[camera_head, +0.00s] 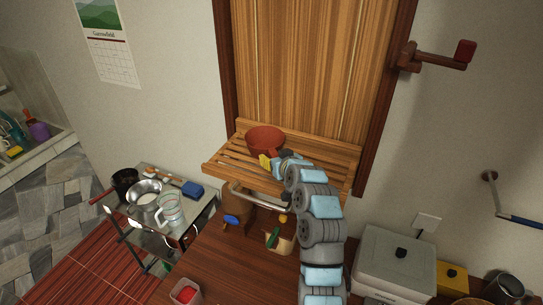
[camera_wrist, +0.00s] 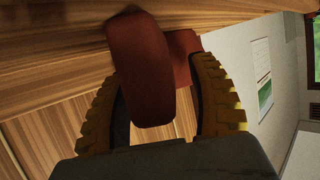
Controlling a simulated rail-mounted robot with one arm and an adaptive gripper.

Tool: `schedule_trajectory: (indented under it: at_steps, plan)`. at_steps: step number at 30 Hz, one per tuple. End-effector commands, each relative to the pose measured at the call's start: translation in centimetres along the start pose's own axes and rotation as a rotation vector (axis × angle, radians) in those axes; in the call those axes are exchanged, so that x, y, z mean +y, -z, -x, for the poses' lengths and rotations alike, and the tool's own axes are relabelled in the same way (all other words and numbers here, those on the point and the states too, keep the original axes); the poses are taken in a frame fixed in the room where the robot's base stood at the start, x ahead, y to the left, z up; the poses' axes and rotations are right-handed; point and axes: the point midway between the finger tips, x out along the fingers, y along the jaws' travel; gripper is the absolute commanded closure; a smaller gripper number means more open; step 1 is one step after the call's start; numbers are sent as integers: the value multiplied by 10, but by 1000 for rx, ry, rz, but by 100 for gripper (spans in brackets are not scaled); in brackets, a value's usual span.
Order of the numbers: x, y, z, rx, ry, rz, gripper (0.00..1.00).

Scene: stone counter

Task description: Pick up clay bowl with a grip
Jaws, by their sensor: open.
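The clay bowl (camera_head: 265,137), reddish brown, stands upright on a slatted wooden shelf (camera_head: 225,165) in the head view. My gripper (camera_head: 268,162) is at the near side of the bowl, just below its rim, with yellow fingers. In the wrist view, a reddish-brown part of the bowl (camera_wrist: 142,75) lies between the two ridged yellow fingers of my gripper (camera_wrist: 160,75). The fingers are apart, with a visible gap at least on the left. I cannot tell whether the right finger touches the bowl. The rest of the bowl is mostly hidden in the wrist view.
A wooden panel (camera_head: 310,65) rises behind the shelf. Below are a brown counter (camera_head: 235,265) and a side table with a glass jug (camera_head: 170,208). A grey-white box (camera_head: 395,260) stands right of my arm.

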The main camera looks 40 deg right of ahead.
Motion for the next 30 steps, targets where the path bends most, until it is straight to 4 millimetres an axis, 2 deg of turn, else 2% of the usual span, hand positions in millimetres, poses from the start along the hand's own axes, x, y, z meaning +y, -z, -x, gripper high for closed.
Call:
schedule_trajectory:
  at_steps: [2,3,6,9,23,26,30]
  plan:
    - [0,0,0,0,0,0,41]
    - [0,0,0,0,0,0,47]
    - [0,0,0,0,0,0,76]
    - [0,0,0,1,0,0,100]
    - [0,0,0,0,0,0,100]
    - [0,5,2,2,0,1,100]
    - [0,22,8,8,-2,3,100]
